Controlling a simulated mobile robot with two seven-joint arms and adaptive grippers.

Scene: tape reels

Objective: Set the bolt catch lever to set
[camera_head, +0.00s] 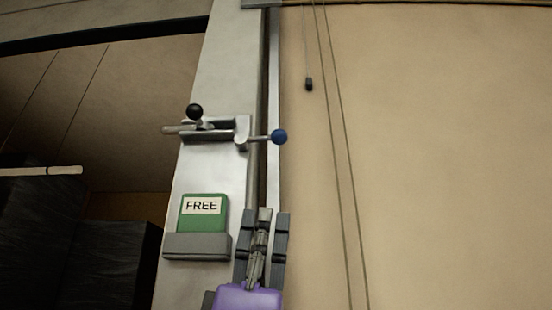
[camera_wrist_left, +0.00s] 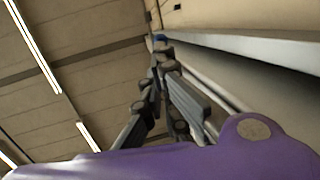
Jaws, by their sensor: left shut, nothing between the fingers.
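A metal bolt (camera_head: 208,128) with a black ball knob (camera_head: 195,111) lies across a pale upright post. A catch lever with a blue ball knob (camera_head: 279,136) sticks out to the right from the bolt's right end. A green card reading FREE (camera_head: 203,213) stands in a grey holder below the bolt. My left gripper (camera_head: 264,213), with a purple body, is shut and empty. It points up below the blue knob, with a clear gap between them in the head view. In the left wrist view, a bit of blue (camera_wrist_left: 160,38) shows just past the fingertips (camera_wrist_left: 161,52). My right gripper is out of view.
The pale post (camera_head: 228,60) runs up the middle, with a narrow dark slot on its right. A beige wall or panel (camera_head: 440,150) fills the right, with a hanging cord and dark pull (camera_head: 309,84). Dark blocks (camera_head: 115,265) stand at lower left.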

